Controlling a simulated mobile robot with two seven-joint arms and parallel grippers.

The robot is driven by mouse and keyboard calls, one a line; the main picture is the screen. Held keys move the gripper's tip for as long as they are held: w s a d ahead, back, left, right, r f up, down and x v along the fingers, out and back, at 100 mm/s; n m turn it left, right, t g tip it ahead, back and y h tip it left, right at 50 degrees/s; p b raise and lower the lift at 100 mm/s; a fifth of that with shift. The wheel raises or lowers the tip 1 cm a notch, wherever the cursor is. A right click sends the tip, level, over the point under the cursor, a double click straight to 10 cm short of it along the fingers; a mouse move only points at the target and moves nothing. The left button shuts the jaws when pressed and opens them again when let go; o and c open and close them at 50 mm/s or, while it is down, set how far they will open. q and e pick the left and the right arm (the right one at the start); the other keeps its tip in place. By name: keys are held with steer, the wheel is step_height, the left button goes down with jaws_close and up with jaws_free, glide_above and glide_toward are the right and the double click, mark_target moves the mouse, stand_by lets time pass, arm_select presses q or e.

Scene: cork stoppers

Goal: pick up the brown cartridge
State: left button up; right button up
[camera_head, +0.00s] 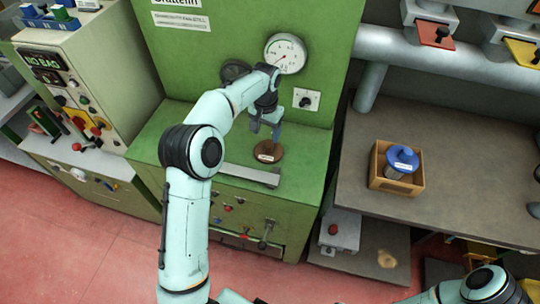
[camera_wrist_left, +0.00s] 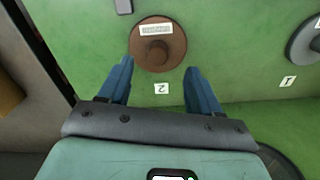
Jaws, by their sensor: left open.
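The brown cartridge (camera_head: 268,152) is a round disc with a raised knob and a white label, on the green machine's top surface. In the left wrist view the brown cartridge (camera_wrist_left: 158,46) lies just beyond the fingertips, centred between them. My left gripper (camera_head: 265,130) is above the cartridge, with its blue fingers pointing down. In the left wrist view my left gripper (camera_wrist_left: 160,70) is open, with nothing between its fingers. My right gripper is not in view; only part of my right arm shows at the bottom right of the head view.
A round gauge (camera_head: 285,54) and a switch plate (camera_head: 306,99) are on the green back wall behind my gripper. A grey metal bar (camera_head: 250,175) lies along the front edge. A wooden box (camera_head: 396,185) with a blue-topped spool (camera_head: 402,158) stands on the grey bench at right.

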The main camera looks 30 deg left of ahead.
mark_target(268, 144)
arm_select(q)
steer(key=f, duration=0.8)
steer(key=shift+w+d+f, duration=0.1)
steer(key=shift+w+f, duration=0.1)
steer(key=shift+w, duration=0.2)
steer(key=shift+r, duration=0.1)
jaws_close()
